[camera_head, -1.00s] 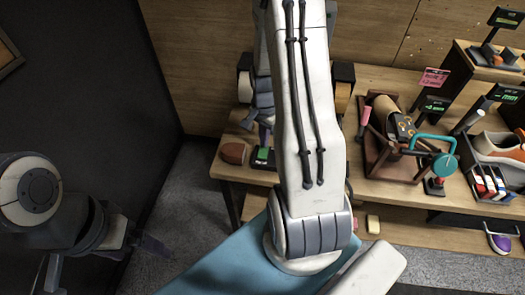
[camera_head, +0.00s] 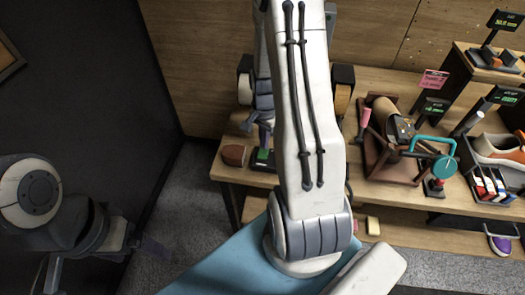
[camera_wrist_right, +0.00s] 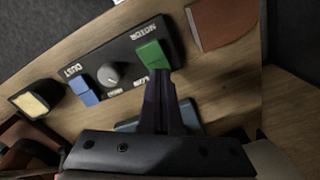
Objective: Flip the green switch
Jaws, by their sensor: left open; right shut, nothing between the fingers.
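The green switch (camera_wrist_right: 151,54) sits on a black control panel (camera_wrist_right: 118,67), at the end marked MOTOR in the right wrist view. It also shows in the head view as a small green patch (camera_head: 262,155) on the bench, left of my large white arm link. My right gripper (camera_wrist_right: 161,76) is shut and empty, with its fingertips right at the edge of the green switch; I cannot tell whether they touch it. In the head view my right gripper (camera_head: 266,138) is just above the switch, partly hidden. My left gripper (camera_head: 155,248) is dim at the lower left, away from the bench.
The panel also holds a grey knob (camera_wrist_right: 112,75) and a blue switch (camera_wrist_right: 82,88). A brown block (camera_wrist_right: 219,22) lies beside the panel. A black block with a cream face (camera_wrist_right: 33,104) is at the other end. A clamp rig (camera_head: 393,140) and shoe tray (camera_head: 499,160) stand right.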

